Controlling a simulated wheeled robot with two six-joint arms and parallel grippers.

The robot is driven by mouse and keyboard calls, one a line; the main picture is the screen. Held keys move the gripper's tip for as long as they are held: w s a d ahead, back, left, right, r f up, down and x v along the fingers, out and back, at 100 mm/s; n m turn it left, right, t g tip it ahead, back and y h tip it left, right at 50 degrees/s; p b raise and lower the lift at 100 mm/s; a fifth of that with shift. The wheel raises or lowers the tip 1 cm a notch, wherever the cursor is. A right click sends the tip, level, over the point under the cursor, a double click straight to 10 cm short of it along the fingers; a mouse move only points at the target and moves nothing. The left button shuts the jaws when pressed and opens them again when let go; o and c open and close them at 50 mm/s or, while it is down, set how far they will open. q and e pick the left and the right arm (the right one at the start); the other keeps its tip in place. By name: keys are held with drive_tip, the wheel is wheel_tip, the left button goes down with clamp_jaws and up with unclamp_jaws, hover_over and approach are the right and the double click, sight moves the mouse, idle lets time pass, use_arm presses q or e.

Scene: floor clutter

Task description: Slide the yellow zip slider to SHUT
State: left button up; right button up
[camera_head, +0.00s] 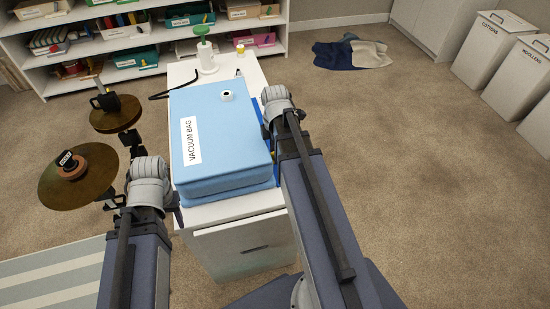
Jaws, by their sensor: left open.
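The light blue vacuum bag (207,125), labelled VACUUM BAG, lies on a white cabinet top with a round valve (227,95) near its far edge. The yellow zip slider cannot be made out clearly, and the right edge of the bag is partly covered by my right arm. My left gripper (177,203) is open at the bag's near left corner, mostly hidden behind its wrist. My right gripper (266,131) is beside the bag's right edge, largely hidden by its own arm, so its jaws cannot be read.
The white cabinet (245,247) has a drawer in front. Round brown stands (78,185) with small items are close on the left. A green-topped holder (204,52) stands behind the bag. Shelves line the back, clothing (350,54) lies on the floor, and the carpet at right is mostly clear.

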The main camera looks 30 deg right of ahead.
drive_tip(key=shift+f, duration=0.25)
clamp_jaws()
idle(1.4)
